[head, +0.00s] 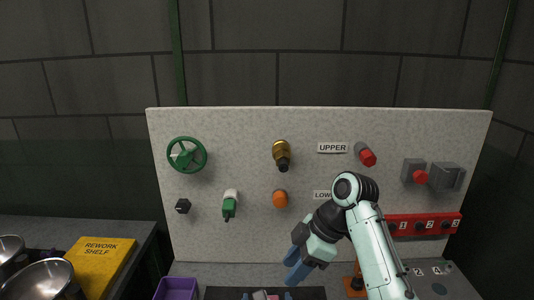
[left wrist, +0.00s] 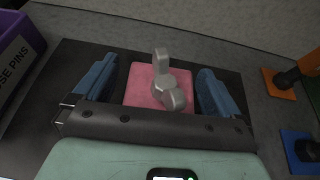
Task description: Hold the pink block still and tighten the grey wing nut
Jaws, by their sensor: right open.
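The pink block (left wrist: 143,88) sits on a dark mat in the left wrist view. The grey wing nut (left wrist: 170,92) is on top of it, one wing standing up towards the far side. My left gripper (left wrist: 158,88) is open around the block, one blue finger on each side, with a narrow gap showing at both sides. In the head view only the top of the pink block (head: 261,296) shows at the bottom edge, between my left fingertips. My right gripper (head: 293,264) is open and empty, above and slightly right of the block.
A panel (head: 240,130) with a green wheel, valves and knobs stands behind. A purple bin (head: 177,289) is left of the dark mat (left wrist: 75,62). Orange (left wrist: 279,83) and blue (left wrist: 300,150) based items stand to the right. A yellow rework shelf box (head: 100,262) and metal bowls are far left.

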